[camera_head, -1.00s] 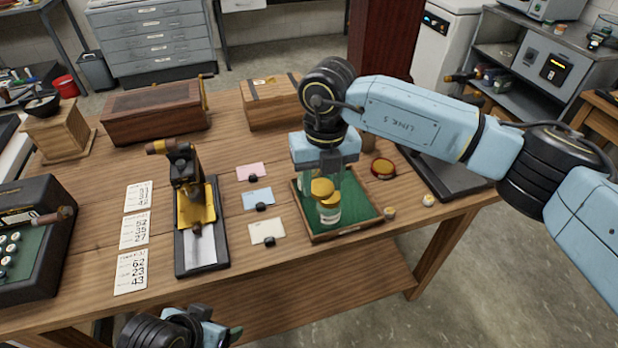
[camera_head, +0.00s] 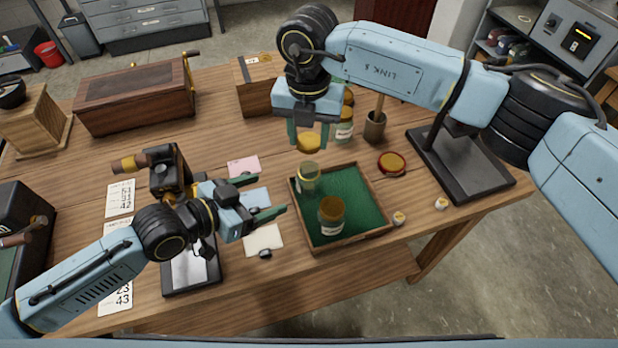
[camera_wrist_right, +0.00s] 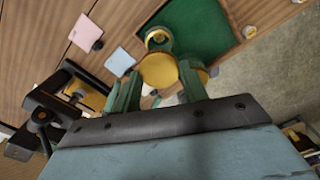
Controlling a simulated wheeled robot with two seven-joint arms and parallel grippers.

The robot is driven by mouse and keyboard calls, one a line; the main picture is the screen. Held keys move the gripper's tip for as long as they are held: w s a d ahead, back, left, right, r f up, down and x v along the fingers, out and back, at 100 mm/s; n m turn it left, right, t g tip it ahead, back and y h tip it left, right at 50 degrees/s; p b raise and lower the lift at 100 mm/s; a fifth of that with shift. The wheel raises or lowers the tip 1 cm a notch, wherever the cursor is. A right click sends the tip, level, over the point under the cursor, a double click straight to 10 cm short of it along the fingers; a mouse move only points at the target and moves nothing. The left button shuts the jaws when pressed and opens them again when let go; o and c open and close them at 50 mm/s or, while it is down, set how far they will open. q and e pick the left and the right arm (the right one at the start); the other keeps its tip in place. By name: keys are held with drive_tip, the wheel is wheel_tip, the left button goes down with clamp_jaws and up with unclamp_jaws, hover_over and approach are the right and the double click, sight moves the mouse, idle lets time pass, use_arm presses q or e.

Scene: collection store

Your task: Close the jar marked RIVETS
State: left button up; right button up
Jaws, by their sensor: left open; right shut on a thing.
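My right gripper (camera_head: 311,143) is shut on a gold lid (camera_head: 308,141), held above the far left of the green-lined tray (camera_head: 365,190). The lid also shows in the right wrist view (camera_wrist_right: 159,71). Below it a glass jar (camera_head: 309,180), apparently without a lid, stands at the tray's left side, apart from the lid. A second jar (camera_head: 331,217), brownish-gold on top, stands nearer the front. Other jars (camera_head: 344,126) stand behind the tray, partly hidden by my gripper. I cannot read which jar says RIVETS. My left gripper (camera_head: 262,197) is open and empty, left of the tray.
A red and gold round item (camera_head: 392,163) lies right of the tray. A dark stand (camera_head: 460,165) is further right. Small knobs (camera_head: 399,219) sit near the front edge.

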use_arm(q)
drive_tip(key=x, duration=1.2)
drive_tip(key=c, duration=1.5)
drive_tip(key=shift+o, duration=0.2)
use_arm(e)
hover_over(308, 161)
drive_tip(key=s, duration=0.2)
drive_tip(key=shift+f, duration=2.5)
drive_tip(key=shift+f, duration=0.9)
drive_tip(key=shift+f, duration=0.55)
